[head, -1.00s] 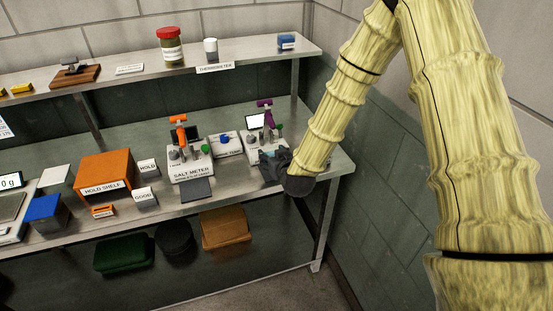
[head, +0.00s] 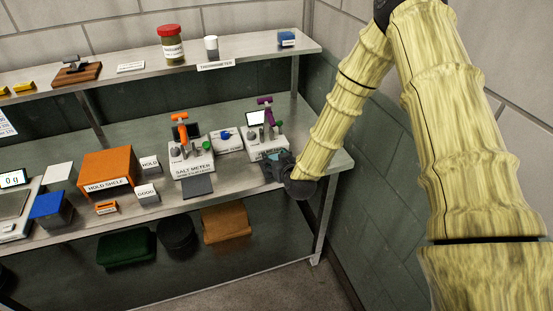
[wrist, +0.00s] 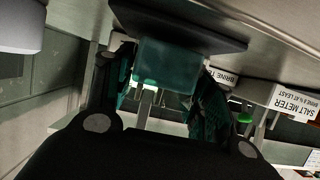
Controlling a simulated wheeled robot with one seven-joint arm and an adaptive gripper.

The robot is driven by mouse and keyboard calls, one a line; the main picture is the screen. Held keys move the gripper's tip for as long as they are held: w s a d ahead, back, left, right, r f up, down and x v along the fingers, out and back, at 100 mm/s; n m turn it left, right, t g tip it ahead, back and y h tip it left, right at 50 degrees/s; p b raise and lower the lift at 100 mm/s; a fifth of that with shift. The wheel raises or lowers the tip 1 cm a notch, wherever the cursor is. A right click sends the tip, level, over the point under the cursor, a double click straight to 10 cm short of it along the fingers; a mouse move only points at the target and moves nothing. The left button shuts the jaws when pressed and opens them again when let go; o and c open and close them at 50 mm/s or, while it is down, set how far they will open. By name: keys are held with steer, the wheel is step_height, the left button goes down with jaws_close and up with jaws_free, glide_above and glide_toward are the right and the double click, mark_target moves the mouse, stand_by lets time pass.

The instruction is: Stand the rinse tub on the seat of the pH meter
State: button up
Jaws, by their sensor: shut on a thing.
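The rinse tub (wrist: 165,66) is a small teal, see-through box between the two fingers of my gripper (wrist: 162,88), which is shut on it in the wrist view. That view is upside down. A dark flat plate (wrist: 190,32), apparently the seat of the pH meter, lies right at the tub's underside; whether they touch I cannot tell. In the head view the pH meter (head: 256,143), with its purple lever, stands at the right end of the bench. My gripper (head: 280,166) is at its front and hides much of its seat and the tub.
The salt meter (head: 192,163) with an orange lever and the brine tub (head: 228,139) stand left of the pH meter. An orange hold shelf (head: 108,168) is further left. A raised shelf (head: 130,77) runs behind. The dark wall (head: 375,190) is close on the right.

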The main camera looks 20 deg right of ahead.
steer(key=shift+f, duration=0.2)
steer(key=o, duration=1.2)
steer(key=shift+r, duration=0.1)
steer(key=shift+c, duration=0.2)
steer(key=shift+r, duration=0.1)
steer(key=b+v, duration=0.3)
steer(key=v, duration=0.9)
steer(key=s+a+f+g, duration=0.1)
steer(key=s+f+g, duration=0.2)
steer(key=s+f, duration=0.5)
steer(key=s+f+g, duration=0.3)
steer(key=s+f, duration=0.3)
steer(key=f, duration=0.4)
steer(key=s+f+g, duration=0.3)
steer(key=s+f, duration=0.3)
steer(key=s, duration=0.5)
steer(key=s+f+g, duration=0.4)
steer(key=s+f, duration=0.2)
steer(key=s, duration=0.6)
steer(key=shift+s+d+m+g, duration=0.2)
steer(key=shift+d+m+g, duration=0.1)
steer(key=shift+d+m, duration=0.1)
